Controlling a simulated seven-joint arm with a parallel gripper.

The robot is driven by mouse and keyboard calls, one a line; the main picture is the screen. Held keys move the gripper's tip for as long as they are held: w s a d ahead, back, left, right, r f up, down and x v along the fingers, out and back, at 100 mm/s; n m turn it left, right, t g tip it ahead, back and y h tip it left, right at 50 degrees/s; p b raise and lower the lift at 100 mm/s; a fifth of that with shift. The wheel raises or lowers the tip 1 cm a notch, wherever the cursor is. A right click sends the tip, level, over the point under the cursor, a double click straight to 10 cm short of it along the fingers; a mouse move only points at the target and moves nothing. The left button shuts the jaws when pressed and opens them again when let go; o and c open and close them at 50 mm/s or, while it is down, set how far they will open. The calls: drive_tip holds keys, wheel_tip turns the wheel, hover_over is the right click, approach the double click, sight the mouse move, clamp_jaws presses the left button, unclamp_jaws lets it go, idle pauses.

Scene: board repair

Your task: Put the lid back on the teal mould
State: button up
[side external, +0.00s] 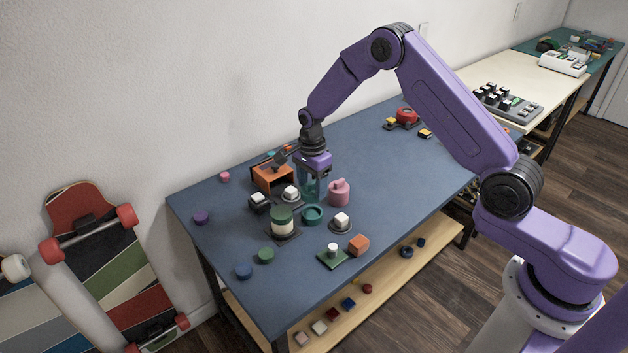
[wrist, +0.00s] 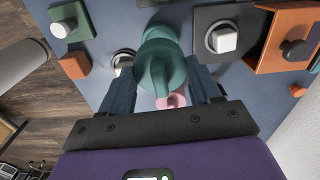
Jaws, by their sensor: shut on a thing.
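In the side view the teal mould (side external: 312,215) is a small round piece with a ring-like top, standing on the blue table. My gripper (side external: 311,196) points down just above and behind it. In the wrist view my gripper (wrist: 163,88) is shut on a teal lid (wrist: 162,73), a round disc between the two dark fingers. A teal round shape (wrist: 158,40) beyond the lid looks like the mould, partly covered by it. Whether lid and mould touch cannot be told. In the side view the lid is hard to separate from the fingers.
A pink knobbed piece (side external: 339,193) stands close right of my gripper. An orange box (side external: 268,179) is to the left. A white knob (side external: 341,219) and orange block (side external: 358,244) are nearer the front.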

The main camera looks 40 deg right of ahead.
drive_tip(key=shift+f, duration=2.55)
drive_tip(key=shift+f, duration=0.2)
idle(0.4)
drive_tip(key=o, duration=1.4)
drive_tip(key=shift+c, duration=0.2)
drive_tip(key=shift+r, duration=0.15)
drive_tip(key=shift+r, duration=3.35)
